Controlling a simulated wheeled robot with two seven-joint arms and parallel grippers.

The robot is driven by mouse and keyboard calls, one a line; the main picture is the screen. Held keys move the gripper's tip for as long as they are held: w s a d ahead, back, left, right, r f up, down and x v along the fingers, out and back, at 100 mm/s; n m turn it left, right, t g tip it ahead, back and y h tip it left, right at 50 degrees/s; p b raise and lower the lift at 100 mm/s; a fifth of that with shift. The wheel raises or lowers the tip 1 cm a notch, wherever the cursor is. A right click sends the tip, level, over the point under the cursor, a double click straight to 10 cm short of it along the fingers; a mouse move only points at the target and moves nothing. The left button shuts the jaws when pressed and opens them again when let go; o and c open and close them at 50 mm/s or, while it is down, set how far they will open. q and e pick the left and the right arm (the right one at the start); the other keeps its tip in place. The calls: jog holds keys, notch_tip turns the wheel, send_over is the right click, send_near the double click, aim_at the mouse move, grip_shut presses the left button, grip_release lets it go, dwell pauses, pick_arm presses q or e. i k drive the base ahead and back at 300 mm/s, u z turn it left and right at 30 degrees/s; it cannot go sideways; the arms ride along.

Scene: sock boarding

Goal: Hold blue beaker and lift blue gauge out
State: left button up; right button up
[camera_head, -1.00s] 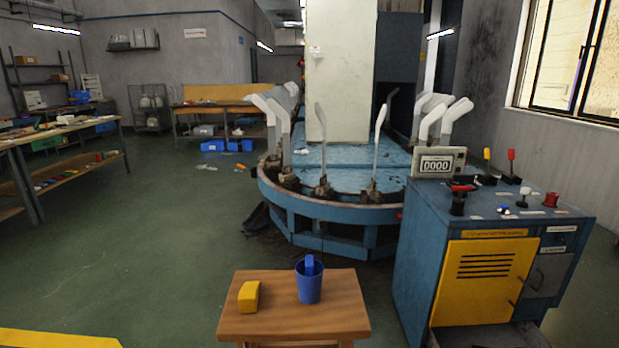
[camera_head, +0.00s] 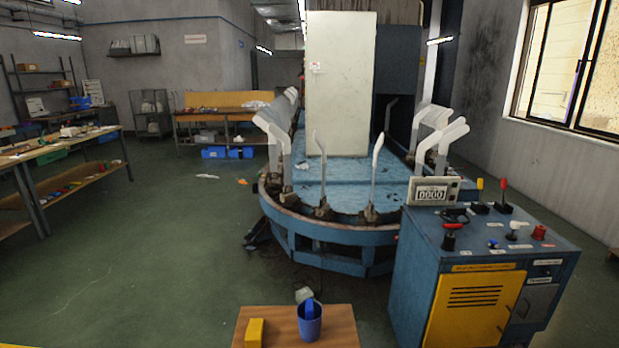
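The blue beaker (camera_head: 310,328) stands upright on a small wooden table at the bottom of the head view. The blue gauge (camera_head: 309,306) is inside the beaker, with its upper part showing above the rim. Its lower part is hidden by the beaker wall. Neither of my grippers is in view.
A yellow block (camera_head: 254,332) sits left of the beaker on the wooden table (camera_head: 343,325), whose front is cut off. The blue control cabinet (camera_head: 413,270) stands right, the round machine (camera_head: 330,255) behind.

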aim_at(310, 310)
jog(key=z, duration=2.55)
jog(key=i, duration=1.4)
jog(key=u, duration=3.65)
jog(key=i, duration=0.5)
